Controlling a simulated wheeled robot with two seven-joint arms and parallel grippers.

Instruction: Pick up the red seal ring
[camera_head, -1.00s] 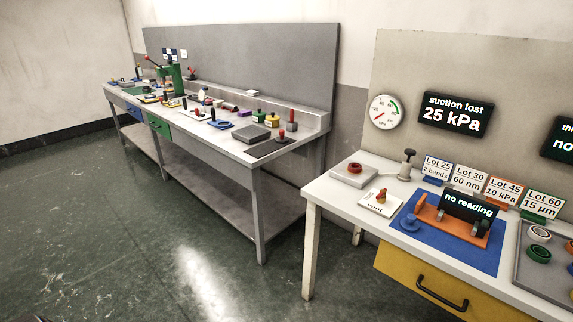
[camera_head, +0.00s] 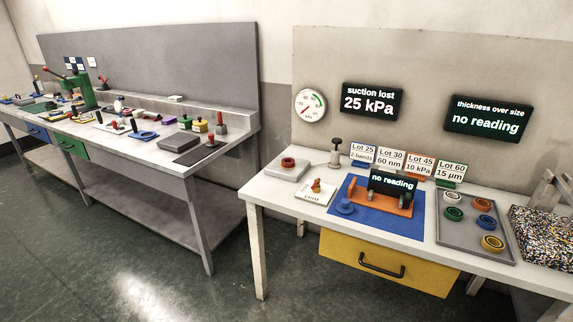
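A red ring (camera_head: 287,162) lies on a light grey block (camera_head: 288,170) at the back left of the nearer bench. It is the only red ring I can make out, and it looks small from here. Neither of my grippers is in view, so nothing shows near the ring.
A speckled slab (camera_head: 545,236) is at right. The floor (camera_head: 150,285) in front is clear.

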